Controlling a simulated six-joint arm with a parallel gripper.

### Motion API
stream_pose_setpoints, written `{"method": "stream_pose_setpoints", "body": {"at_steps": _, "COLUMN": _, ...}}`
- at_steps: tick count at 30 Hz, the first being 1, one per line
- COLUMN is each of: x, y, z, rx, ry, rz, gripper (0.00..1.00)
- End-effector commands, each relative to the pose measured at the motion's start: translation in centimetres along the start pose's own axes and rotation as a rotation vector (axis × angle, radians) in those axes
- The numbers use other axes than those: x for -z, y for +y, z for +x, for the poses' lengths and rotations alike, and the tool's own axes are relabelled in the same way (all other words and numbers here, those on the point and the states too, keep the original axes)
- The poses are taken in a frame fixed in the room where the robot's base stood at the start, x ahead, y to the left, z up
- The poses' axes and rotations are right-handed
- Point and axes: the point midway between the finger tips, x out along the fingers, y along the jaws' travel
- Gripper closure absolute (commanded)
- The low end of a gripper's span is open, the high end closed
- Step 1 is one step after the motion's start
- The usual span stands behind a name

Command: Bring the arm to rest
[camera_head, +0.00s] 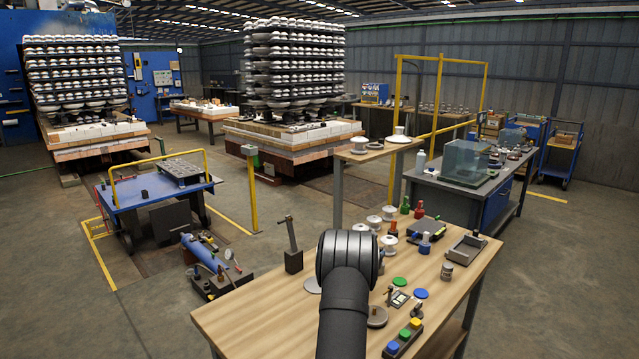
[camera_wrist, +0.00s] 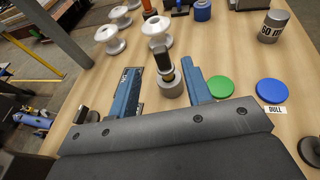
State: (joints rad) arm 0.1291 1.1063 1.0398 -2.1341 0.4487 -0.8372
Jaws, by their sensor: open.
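My gripper (camera_wrist: 162,88) shows in the wrist view with its two blue fingers apart over the wooden workbench. Between and just beyond the fingertips stands a small grey round piece with a dark upright stem (camera_wrist: 164,60). The fingers do not appear closed on it, and I cannot tell whether either touches it. A dark-framed card on the bench is partly hidden by the left finger. In the head view my arm hides the gripper. The wooden workbench (camera_head: 255,318) lies under my arm.
A green disc (camera_head: 399,284) and a blue disc (camera_head: 421,294) lie right of my arm, with a button box (camera_head: 404,338) nearer the front. White insulators (camera_wrist: 110,38), a tin (camera_wrist: 272,27) and bottles stand farther back. A dark post (camera_head: 293,258) stands left; the bench's front left is clear.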

Motion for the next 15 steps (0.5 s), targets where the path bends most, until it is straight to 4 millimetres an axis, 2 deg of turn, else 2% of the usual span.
{"method": "stream_pose_setpoints", "body": {"at_steps": 15, "x": -0.1, "y": 0.1, "z": -7.9, "rx": -0.002, "ry": -0.001, "rz": -0.002, "gripper": 0.55}}
